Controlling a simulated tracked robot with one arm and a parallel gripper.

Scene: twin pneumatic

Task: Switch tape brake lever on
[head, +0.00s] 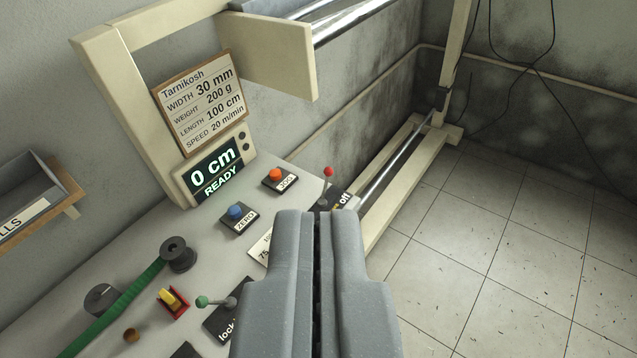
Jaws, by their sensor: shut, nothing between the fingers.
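My gripper (317,218) is shut and empty, reaching up from the bottom of the view over the right part of the grey panel. A lever with a red knob (328,171) stands upright just beyond the fingertips, on a black plate reading "off"; the rest of its label is hidden by my gripper. A second lever with a green knob (201,301) leans left, left of my gripper, on a black plate starting "lock", partly covered. No readable label says tape brake, so I cannot tell which lever it names. I cannot tell whether the fingers touch the red-knobbed lever.
An orange button (275,174) and blue button (236,211) lie left of the fingertips. A green tape (130,298) runs to a black roller (177,252). A yellow switch (169,298) is at lower left. A display (214,169) reads "0 cm READY". Tiled floor (520,230) lies right.

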